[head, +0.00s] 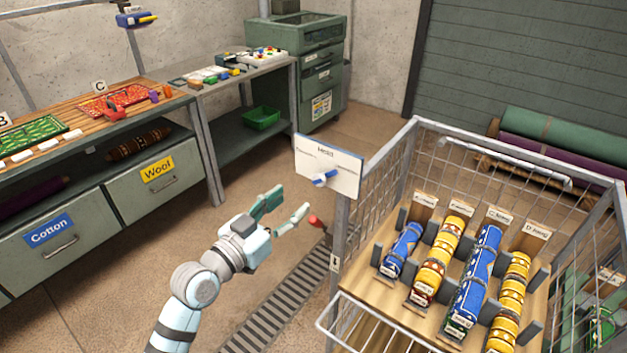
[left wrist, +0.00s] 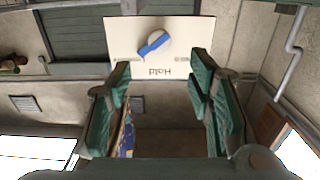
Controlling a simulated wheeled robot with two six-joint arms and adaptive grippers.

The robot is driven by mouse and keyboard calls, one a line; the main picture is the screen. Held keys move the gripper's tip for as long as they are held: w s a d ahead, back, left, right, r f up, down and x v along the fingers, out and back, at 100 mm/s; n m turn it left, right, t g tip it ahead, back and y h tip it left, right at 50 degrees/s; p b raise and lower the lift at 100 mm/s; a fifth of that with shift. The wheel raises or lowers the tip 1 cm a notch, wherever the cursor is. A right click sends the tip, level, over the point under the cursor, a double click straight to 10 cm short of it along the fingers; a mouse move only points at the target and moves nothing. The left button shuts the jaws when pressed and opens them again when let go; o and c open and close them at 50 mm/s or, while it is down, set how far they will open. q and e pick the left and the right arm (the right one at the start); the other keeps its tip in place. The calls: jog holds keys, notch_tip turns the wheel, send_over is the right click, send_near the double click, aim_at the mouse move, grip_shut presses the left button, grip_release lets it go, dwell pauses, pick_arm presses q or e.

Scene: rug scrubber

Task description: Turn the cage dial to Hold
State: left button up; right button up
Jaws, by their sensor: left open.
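The cage dial (head: 325,178) is a round knob with a blue bar on a white panel (head: 345,165) at the cage's near left corner. "Hold" is printed at the panel's top edge, with smaller, unreadable labels at left and right. The blue bar lies slanted, not in line with Hold. The left wrist view shows the panel upside down, with the dial (left wrist: 153,43) ahead, beyond the fingers. My left gripper (head: 287,208) is open and empty, left of and below the panel, apart from the dial. My right gripper is not in view.
The wire cage (head: 400,150) holds several blue and yellow rolls on a wooden tray. A red knob (head: 315,220) is close to my left fingers. A floor grating (head: 285,300) runs beside the cage. Workbenches with drawers (head: 155,185) stand at left; floor between is clear.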

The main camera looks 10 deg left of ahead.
aim_at(317, 180)
pick_arm(q)
jog(key=x, duration=1)
jog(key=shift+s, duration=0.1)
grip_shut()
